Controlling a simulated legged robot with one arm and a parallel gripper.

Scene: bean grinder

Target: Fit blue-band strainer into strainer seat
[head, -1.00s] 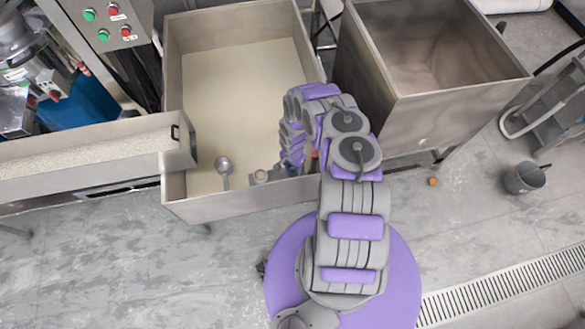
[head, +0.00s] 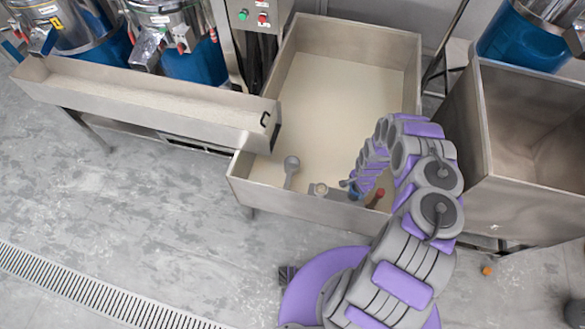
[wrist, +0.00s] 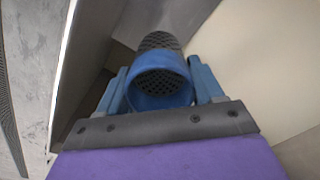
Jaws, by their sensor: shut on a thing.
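The blue-band strainer (wrist: 158,82) shows in the wrist view as a dark mesh cup with a wide blue ring. Its open blue end faces the camera, and the mesh points away. My gripper (wrist: 160,88) is shut on it, with one blue finger on each side of the band. In the head view my gripper (head: 351,187) is low over the front edge of the big steel tub (head: 300,200). A small pale ring-shaped piece (head: 318,189) sits at that edge, left of my gripper. I cannot tell whether it is the strainer seat.
A red-topped piece (head: 377,197) stands just right of my gripper. A metal scoop (head: 291,168) leans inside the tub to the left. A steel trough (head: 150,105) adjoins the tub's left side. A deep steel bin (head: 485,165) stands close on the right.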

